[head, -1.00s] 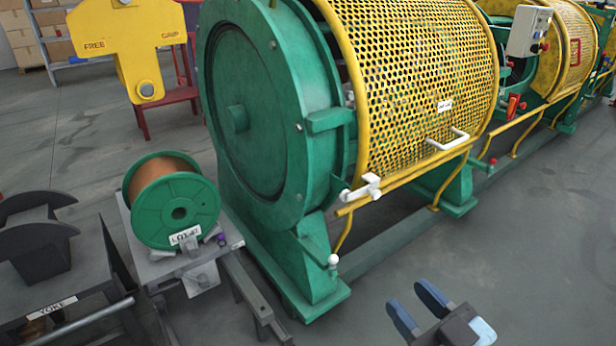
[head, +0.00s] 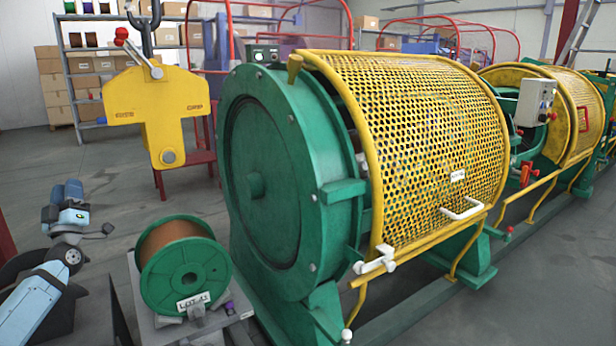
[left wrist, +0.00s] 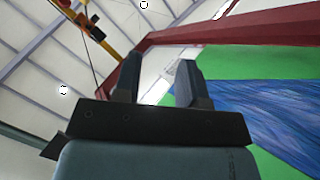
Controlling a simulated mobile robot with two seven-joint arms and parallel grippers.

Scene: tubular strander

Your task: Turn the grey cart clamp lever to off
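The grey cart (head: 160,331) stands at the lower left beside the green machine and carries a green-flanged spool (head: 186,272) with copper-coloured winding, labelled LOT. A small purple knob (head: 228,306) shows on the cart at the spool's right; I cannot tell whether it belongs to the clamp lever. No clamp lever can be made out clearly, nor its setting. My left gripper (head: 66,188) is raised left of the spool, pointing up and apart from the cart. The left wrist view shows its two fingers (left wrist: 158,82) parted with nothing between them. My right gripper is out of view.
A yellow lifting yoke (head: 160,105) hangs above and behind the spool. The green machine (head: 275,170) with its yellow mesh guard (head: 420,140) fills the middle. Shelves with boxes (head: 55,85) stand at the back left. Open floor lies at the front right.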

